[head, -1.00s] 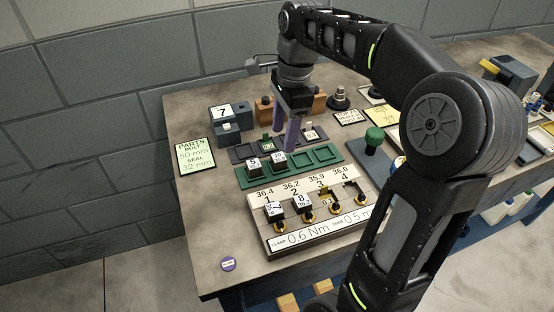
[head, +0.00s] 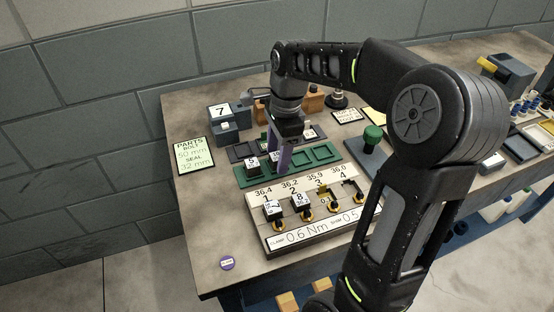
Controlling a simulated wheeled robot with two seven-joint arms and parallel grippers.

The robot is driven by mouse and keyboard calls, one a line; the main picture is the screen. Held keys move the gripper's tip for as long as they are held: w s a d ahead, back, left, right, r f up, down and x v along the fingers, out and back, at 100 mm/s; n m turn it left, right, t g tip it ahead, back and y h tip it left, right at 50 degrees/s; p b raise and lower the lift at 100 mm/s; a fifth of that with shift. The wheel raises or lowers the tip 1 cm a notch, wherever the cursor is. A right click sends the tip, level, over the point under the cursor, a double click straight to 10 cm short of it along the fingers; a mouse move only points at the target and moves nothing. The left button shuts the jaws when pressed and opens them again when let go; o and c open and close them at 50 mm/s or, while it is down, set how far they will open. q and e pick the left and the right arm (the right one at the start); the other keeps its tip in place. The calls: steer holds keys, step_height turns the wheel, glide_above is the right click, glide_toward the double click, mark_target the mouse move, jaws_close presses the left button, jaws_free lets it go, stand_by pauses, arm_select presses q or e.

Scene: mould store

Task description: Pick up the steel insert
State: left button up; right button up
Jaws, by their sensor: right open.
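My right gripper (head: 279,168) is open, its purple fingers pointing down at the green tray (head: 322,153). A small block with a white numbered top (head: 273,156) shows at the fingers and is partly hidden by them. I cannot tell whether they touch it. A dark block marked 5 (head: 252,162) sits left of it in the same tray. The tray's pockets to the right look empty. Blocks marked 7 (head: 272,208) and 8 (head: 300,201) sit in the fixture in front (head: 283,240). Which block is the steel insert cannot be told for certain. My left gripper is out of view.
A dark tray (head: 243,150) lies behind the green one. A grey block marked 7 (head: 220,112) and a parts card (head: 195,155) are at the left. A green-knobbed device (head: 372,140) stands right.

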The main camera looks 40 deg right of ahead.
steer(key=shift+c, duration=0.2)
stand_by(0.4)
jaws_close()
stand_by(0.4)
